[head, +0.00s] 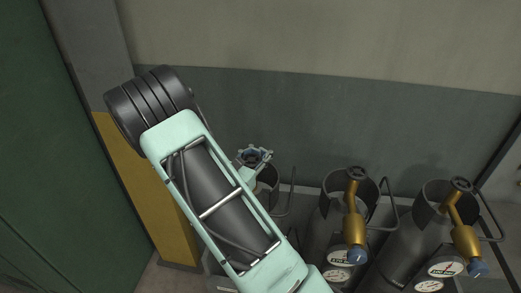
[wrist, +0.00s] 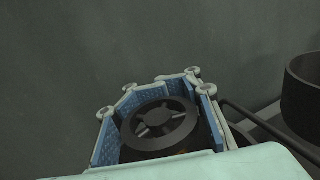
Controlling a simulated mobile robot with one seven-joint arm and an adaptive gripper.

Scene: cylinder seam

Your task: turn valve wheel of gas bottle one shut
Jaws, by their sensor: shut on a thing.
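The dark round valve wheel (wrist: 160,124) with spokes shows in the wrist view, between the blue-padded fingers of my gripper (wrist: 155,108). The fingers are shut around its rim. In the head view my gripper (head: 254,157) is at the top of the leftmost gas bottle (head: 270,174), and the wheel is hard to make out there. I take this bottle for gas bottle one; no label shows. My arm hides most of its body, and its valve and gauges are hidden.
Two more grey bottles, a middle one (head: 326,218) and a right one (head: 403,240), stand to the right with brass regulators and gauges. Bent metal rails (head: 290,192) stand beside the bottles. A wall (head: 330,105) is close behind. A yellow-grey post (head: 160,215) and green panel (head: 45,150) are left.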

